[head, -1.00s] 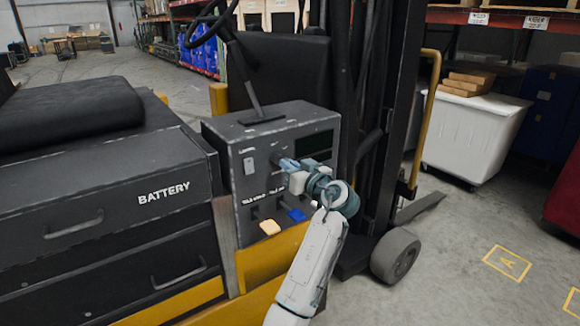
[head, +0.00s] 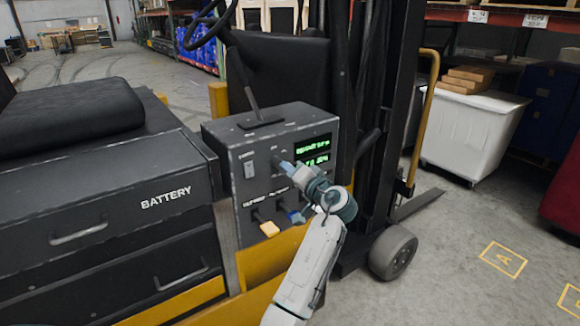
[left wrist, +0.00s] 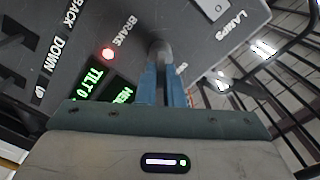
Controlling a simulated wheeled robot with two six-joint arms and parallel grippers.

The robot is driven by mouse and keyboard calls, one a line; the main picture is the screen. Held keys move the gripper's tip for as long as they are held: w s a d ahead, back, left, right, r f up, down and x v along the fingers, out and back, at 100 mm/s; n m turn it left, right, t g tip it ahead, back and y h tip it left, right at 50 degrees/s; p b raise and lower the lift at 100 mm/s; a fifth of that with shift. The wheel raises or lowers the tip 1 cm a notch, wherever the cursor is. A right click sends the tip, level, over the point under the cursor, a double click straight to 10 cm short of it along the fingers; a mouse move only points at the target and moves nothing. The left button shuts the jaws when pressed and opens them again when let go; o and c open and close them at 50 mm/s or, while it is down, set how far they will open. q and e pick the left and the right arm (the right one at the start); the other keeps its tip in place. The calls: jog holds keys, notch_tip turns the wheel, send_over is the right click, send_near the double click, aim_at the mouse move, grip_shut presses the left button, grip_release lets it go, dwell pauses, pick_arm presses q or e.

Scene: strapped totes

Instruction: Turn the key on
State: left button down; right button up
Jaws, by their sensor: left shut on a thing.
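The control box (head: 222,140) on the forklift carries the key switch. My left gripper (head: 281,164) reaches its front face from the lower right, with its fingers closed there. In the left wrist view the two blue fingers (left wrist: 164,86) are together on the grey key (left wrist: 160,50) at the panel. In the head view the gripper hides the key. The display (head: 313,151) is lit with green text. A red lamp (left wrist: 109,53) glows beside the word BRAKE in the left wrist view. My right gripper is not in view.
A lamp switch (head: 250,168) is left of the key. A yellow lever (head: 269,229) and a blue lever (head: 294,216) stick out below. The black mast (head: 400,90) stands close on the right. A battery compartment (head: 100,200) fills the left.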

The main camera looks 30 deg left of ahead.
pick_arm(q)
jog(key=shift+m, duration=0.6)
jog(key=shift+p, duration=0.3)
jog(key=c, duration=1.6)
grip_release()
jog(key=shift+a, duration=0.1)
jog(key=shift+o, duration=0.2)
